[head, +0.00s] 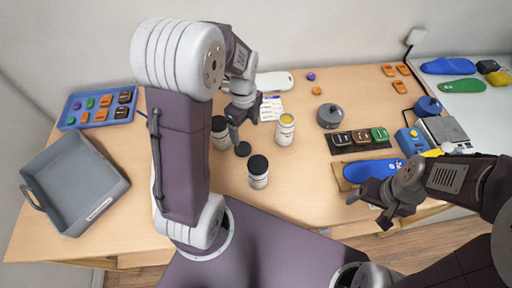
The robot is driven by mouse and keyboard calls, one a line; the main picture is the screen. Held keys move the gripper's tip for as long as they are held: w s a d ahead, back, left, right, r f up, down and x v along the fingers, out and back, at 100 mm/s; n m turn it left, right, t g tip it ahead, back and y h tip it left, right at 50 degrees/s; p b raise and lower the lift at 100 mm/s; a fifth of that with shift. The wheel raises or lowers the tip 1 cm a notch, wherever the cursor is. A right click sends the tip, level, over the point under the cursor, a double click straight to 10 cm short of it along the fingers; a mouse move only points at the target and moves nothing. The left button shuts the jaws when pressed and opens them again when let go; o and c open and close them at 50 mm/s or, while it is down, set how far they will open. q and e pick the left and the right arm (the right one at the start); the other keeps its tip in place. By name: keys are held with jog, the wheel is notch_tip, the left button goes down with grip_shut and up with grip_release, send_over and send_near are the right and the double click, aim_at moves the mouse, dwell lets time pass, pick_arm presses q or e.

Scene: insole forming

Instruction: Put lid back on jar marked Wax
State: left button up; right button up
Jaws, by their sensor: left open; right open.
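An open jar (286,132) with yellow contents and a pale label stands upright near the middle of the table. A round black lid (243,149) is just left of it, and appears to lie flat on the table. Two similar jars have dark lids on: one (220,137) to the left, partly behind my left arm, and one (258,177) in front. The label writing is too small to read. My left gripper (242,125) is open, pointing down just above the lid in the picture. My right gripper (368,210) is open and empty at the table's front right.
A grey bin (72,184) and a blue tray (75,121) of small blocks are at the left. A grey round container (330,116), a dark mat with blocks (337,149) and a blue insole (375,169) are right of the jars. A white device (276,82) is behind.

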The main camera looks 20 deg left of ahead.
aim_at(243, 148)
pick_arm(q)
jog(key=f, duration=0.3)
jog(key=shift+s+a+f, duration=0.1)
jog(key=shift+s+a, duration=0.15)
jog(key=shift+s, duration=0.1)
jog(key=shift+a+f, duration=0.1)
jog(key=shift+f, duration=0.1)
jog(key=shift+s+a, duration=0.15)
jog(key=shift+f, duration=0.2)
notch_tip(243, 148, down, 5)
jog(key=shift+a+r, duration=0.1)
jog(key=shift+s, duration=0.1)
jog(key=c, duration=1.4)
